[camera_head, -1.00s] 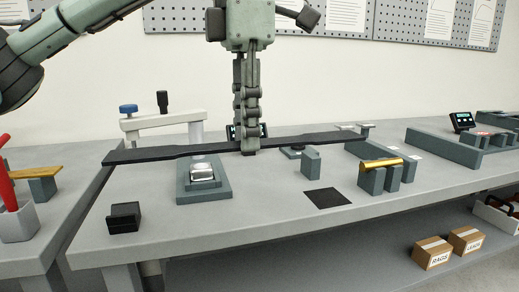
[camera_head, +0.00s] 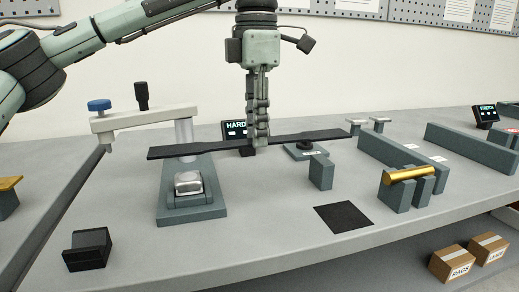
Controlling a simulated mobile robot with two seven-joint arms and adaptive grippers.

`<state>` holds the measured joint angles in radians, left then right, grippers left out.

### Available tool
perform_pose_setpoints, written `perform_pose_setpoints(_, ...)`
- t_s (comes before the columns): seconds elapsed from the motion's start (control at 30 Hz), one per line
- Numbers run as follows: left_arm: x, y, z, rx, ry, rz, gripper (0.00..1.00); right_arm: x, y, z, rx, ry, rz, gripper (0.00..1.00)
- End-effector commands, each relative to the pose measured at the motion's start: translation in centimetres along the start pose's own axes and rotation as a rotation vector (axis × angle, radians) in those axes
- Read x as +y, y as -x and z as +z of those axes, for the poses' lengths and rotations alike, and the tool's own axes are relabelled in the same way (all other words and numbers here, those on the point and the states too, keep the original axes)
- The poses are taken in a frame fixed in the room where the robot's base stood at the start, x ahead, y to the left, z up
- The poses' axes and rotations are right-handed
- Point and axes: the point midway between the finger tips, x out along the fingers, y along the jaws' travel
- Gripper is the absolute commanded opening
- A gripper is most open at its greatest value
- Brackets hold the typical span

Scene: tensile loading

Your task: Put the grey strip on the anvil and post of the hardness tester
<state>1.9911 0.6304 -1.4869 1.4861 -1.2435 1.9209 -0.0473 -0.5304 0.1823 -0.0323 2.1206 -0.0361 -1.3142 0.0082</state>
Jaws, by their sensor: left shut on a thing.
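The long dark grey strip (camera_head: 215,146) is level above the bench, with widened ends. My left gripper (camera_head: 258,143) points down and is shut on its middle. The hardness tester (camera_head: 145,118) stands at the left, with a pale arm, a blue knob and a silver column. The strip's left end passes in front of that column. A shiny silver block, seemingly the anvil (camera_head: 188,182), sits on the tester's grey base, below and in front of the strip. A short grey post (camera_head: 321,172) stands to the right, also lower than the strip. My right gripper is out of view.
A small display reading HARD (camera_head: 235,130) is behind the strip. A brass bar (camera_head: 408,175) rests on grey blocks. A black mat (camera_head: 343,217) and a black block (camera_head: 88,249) lie in front.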

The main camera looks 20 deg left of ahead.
Motion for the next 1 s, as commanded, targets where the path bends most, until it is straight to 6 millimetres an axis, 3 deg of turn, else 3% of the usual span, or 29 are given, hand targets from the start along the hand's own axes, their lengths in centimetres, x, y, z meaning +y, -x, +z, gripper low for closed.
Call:
perform_pose_setpoints(0.1,1.7,-0.9,0.9,-0.001,0.001,0.0,0.0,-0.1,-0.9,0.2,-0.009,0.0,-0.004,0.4)
perform_pose_setpoints(0.3,3.1,-1.9,1.4,-0.003,-0.001,0.003,0.0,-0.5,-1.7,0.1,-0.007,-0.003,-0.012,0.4)
perform_pose_setpoints(0.67,3.1,-5.7,1.4,-0.003,0.0,0.002,0.0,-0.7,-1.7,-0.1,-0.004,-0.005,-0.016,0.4)
perform_pose_setpoints(1.0,3.1,-6.1,1.4,-0.004,0.0,0.002,0.0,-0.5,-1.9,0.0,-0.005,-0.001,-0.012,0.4)
